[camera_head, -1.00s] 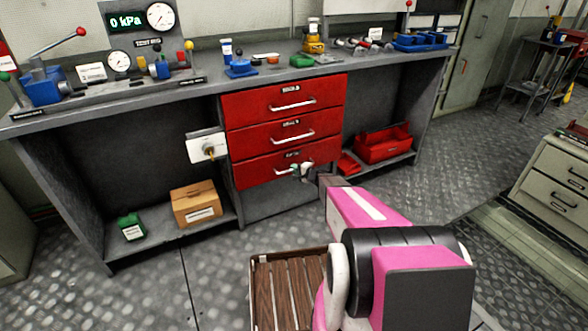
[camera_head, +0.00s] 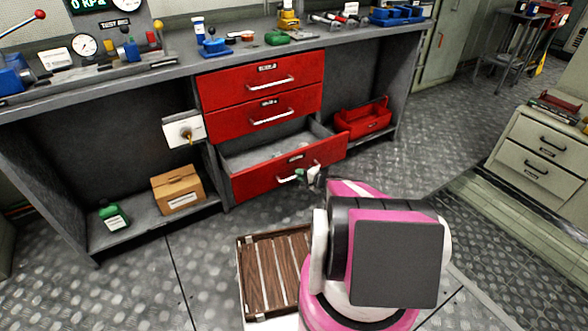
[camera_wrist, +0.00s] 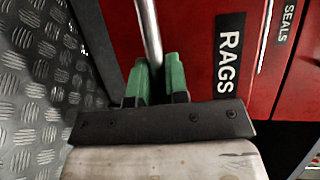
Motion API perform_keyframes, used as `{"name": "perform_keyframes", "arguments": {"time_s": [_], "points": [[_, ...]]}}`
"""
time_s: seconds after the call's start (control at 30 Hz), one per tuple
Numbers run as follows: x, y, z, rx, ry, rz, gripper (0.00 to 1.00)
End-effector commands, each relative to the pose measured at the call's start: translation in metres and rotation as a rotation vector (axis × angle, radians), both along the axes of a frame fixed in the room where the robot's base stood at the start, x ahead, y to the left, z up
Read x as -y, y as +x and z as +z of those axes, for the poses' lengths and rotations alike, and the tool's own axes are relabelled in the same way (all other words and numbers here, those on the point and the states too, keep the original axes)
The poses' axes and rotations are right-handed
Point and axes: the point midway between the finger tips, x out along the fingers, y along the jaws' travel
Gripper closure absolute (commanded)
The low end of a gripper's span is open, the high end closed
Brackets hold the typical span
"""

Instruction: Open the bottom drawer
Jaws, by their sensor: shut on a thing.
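The bottom drawer (camera_head: 262,182) is red, third in the stack, and stands partly pulled out, showing its grey inside. In the wrist view its front (camera_wrist: 185,50) bears the label RAGS. Its silver bar handle (camera_head: 288,179) runs between the green fingertips of my gripper (camera_head: 303,175). My gripper (camera_wrist: 160,82) is shut on this handle, which shows as a bar (camera_wrist: 148,30) in the wrist view. The far part of the drawer inside is shaded, and something pale inside is too small to tell.
The middle drawer (camera_head: 240,121) and top drawer (camera_head: 228,88) are shut. A cardboard box (camera_head: 178,190) and a green can (camera_head: 113,216) stand on the lower shelf at left. A red bin (camera_head: 362,120) sits at right. The floor before the drawer is clear.

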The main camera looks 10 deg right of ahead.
Motion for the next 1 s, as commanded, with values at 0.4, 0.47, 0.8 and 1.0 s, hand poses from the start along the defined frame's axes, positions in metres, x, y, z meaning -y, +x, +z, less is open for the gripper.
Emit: {"name": "perform_keyframes", "arguments": {"time_s": [0.4, 0.47, 0.8, 1.0], "points": [[0.006, -0.019, 0.0, 0.0, -0.001, 0.002, 1.0], [0.006, -0.019, 0.0, 0.0, -0.001, 0.002, 1.0], [0.006, -0.018, 0.0, 0.0, -0.001, 0.002, 0.61], [0.006, -0.019, 0.0, -0.001, 0.0, 0.001, 0.61]]}}
